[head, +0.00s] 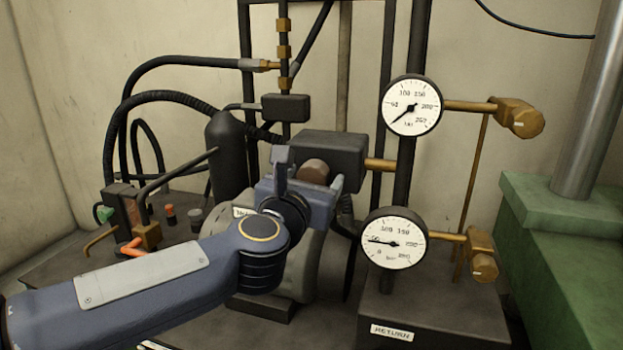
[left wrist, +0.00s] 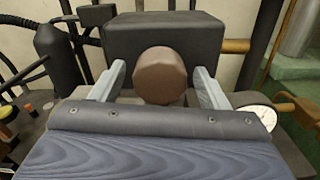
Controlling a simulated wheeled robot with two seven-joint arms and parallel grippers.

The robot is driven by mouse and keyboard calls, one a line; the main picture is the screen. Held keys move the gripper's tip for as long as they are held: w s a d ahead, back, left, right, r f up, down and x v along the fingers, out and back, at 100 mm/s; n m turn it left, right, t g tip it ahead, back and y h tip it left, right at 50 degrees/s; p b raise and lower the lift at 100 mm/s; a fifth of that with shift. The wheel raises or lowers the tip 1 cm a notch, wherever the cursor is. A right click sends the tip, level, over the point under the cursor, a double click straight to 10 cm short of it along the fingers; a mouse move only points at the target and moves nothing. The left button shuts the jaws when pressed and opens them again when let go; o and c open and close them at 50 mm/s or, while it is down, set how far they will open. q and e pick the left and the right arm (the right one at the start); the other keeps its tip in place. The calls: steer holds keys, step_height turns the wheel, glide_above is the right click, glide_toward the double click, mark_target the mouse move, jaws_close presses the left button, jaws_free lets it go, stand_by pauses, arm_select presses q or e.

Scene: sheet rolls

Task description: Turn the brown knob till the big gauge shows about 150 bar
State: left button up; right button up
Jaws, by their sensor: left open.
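The brown knob (head: 313,171) sits on the front of a dark grey block. In the left wrist view, the knob (left wrist: 160,76) stands between the two fingers of my left gripper (left wrist: 161,82). My left gripper (head: 309,174) is open, with a visible gap between each finger and the knob. The upper round gauge (head: 412,105) has its needle pointing down-left, near the low end of the scale. The lower round gauge (head: 394,238) has its needle pointing left, close to the 50 mark. The gauges look similar in size. My right gripper is out of view.
The dark block (head: 345,152) joins a brass pipe to the black post. Brass valves stand right of the upper (head: 520,117) and lower gauges (head: 484,266). Black hoses and a dark cylinder (head: 226,150) crowd the left. A green bench (head: 560,240) is at right.

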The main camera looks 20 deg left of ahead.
arm_select(q)
steer(key=shift+c, duration=0.2)
steer(key=c, duration=1)
steer(key=shift+o, duration=0.2)
steer(key=shift+m, duration=0.3)
